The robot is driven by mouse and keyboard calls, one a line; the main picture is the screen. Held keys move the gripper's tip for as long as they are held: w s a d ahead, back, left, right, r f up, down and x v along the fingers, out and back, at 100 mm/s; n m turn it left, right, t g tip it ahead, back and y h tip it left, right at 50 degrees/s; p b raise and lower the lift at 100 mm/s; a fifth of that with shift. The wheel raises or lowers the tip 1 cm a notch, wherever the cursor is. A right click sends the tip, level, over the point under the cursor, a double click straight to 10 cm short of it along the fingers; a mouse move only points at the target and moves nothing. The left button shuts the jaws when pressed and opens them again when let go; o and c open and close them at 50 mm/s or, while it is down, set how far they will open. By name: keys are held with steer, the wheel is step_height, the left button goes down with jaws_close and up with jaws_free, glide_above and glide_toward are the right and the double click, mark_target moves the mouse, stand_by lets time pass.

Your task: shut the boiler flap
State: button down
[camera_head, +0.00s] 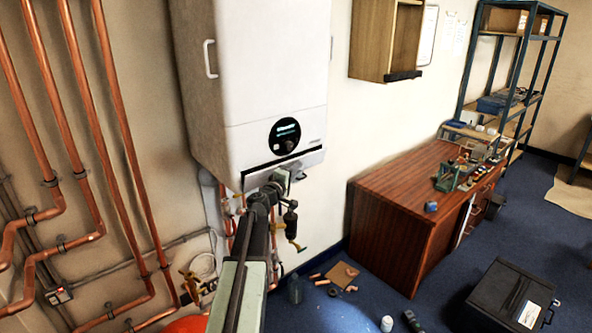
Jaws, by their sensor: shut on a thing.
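The white boiler (262,65) hangs on the wall at the top centre. Its flap (308,159) is the pale strip at the boiler's lower front edge, below the panel with the round black display. A dark line runs between the flap and the panel above. My gripper (285,178) is at the flap's lower edge, under the boiler, and is shut on it. My arm reaches up to it from the bottom of the view. The gripper is small and partly merges with the dark fittings there, so the exact grip is hard to see.
Copper pipes (80,95) run down the wall at left. Valves and pipes hang below the boiler. A wooden workbench (390,225) stands at right, with a black case (508,297) on the floor before it. Small items lie on the blue floor near the wall.

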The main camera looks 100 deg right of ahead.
steer(key=c, duration=1.5)
jaws_free()
